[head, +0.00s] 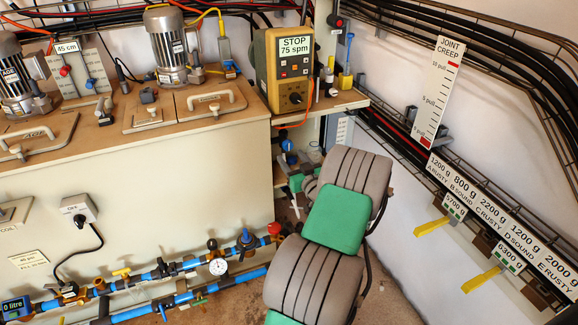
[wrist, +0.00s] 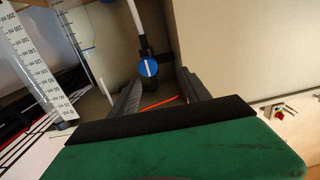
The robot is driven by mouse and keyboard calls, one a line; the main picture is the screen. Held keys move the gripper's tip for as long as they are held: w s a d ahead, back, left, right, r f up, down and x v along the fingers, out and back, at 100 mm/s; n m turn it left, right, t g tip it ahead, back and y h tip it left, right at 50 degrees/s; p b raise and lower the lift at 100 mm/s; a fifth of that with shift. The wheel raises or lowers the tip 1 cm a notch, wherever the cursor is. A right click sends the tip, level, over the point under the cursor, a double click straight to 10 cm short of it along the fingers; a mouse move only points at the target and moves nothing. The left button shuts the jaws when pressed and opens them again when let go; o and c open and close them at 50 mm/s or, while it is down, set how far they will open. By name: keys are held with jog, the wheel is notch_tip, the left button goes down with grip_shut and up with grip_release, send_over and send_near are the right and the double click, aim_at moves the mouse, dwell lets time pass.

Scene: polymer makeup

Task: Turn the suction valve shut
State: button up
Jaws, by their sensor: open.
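A round blue valve knob (wrist: 149,68) with a white bar shows in the wrist view, on a dark fitting below a white pipe. The bar stands nearly upright in that picture, roughly in line with the pipe. I see no label on it, so I cannot confirm that it is the suction valve. My gripper (wrist: 160,82) is open, with its two dark fingers to either side of the knob in the picture. I see no contact; the knob appears farther off than the fingers. In the head view a blue knob (head: 287,145) shows under the shelf, beside my arm.
The cream cabinet (head: 130,190) stands left of my arm, with blue pipes, a gauge (head: 218,266) and several valves along its foot. A control box (head: 284,65) sits above on the shelf. Labelled weight plates (head: 500,225) line the right wall. An orange cable (wrist: 163,102) lies below the knob.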

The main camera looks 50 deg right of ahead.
aim_at(289, 146)
jog(key=shift+m+h, duration=0.3)
jog(key=shift+h, duration=0.1)
jog(key=w+d, duration=0.5)
jog(key=shift+w+d+f, duration=0.1)
jog(key=shift+d+f, duration=0.05)
